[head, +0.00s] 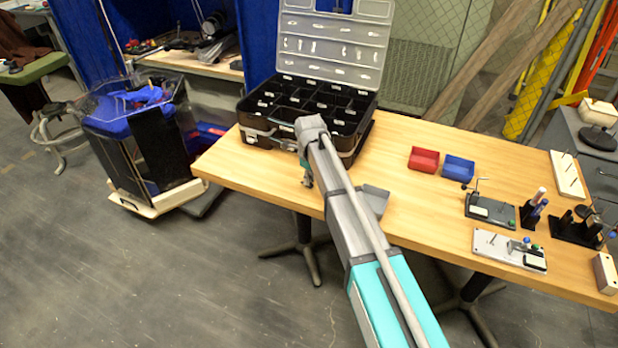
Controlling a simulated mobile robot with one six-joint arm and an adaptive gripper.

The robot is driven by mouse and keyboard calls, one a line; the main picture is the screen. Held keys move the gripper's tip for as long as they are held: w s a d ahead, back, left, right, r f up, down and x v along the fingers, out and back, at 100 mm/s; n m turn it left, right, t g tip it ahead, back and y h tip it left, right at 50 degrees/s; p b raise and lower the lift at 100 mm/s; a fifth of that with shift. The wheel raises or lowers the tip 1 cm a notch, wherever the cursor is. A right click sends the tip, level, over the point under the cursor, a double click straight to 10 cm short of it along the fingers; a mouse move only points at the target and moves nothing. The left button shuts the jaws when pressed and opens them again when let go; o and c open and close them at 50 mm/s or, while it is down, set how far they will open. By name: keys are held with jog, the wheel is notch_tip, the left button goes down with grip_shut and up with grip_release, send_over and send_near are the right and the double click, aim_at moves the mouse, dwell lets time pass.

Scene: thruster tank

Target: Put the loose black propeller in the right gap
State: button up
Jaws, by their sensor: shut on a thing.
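My gripper (308,182) shows only as a small dark end below my wrist, at the table's front edge, left of my forearm. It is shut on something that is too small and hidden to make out. I cannot make out the loose black propeller in the head view. The tank (160,150) stands on the floor left of the table, with dark clear walls and blue parts inside. The right gap cannot be made out from here. My gripper is apart from the tank, to its right.
My arm hides part of a grey flat piece (375,197). A green stool (38,67) is at far left.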

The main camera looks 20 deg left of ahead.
jog(key=shift+r+p, duration=0.6)
jog(key=shift+r, duration=0.2)
jog(key=s+d+r+p, duration=0.7)
jog(key=s+r+p, duration=0.3)
jog(key=s, duration=0.2)
jog(key=shift+r+p, duration=0.35)
jog(key=shift+p, duration=0.05)
jog(key=shift+d, duration=0.2)
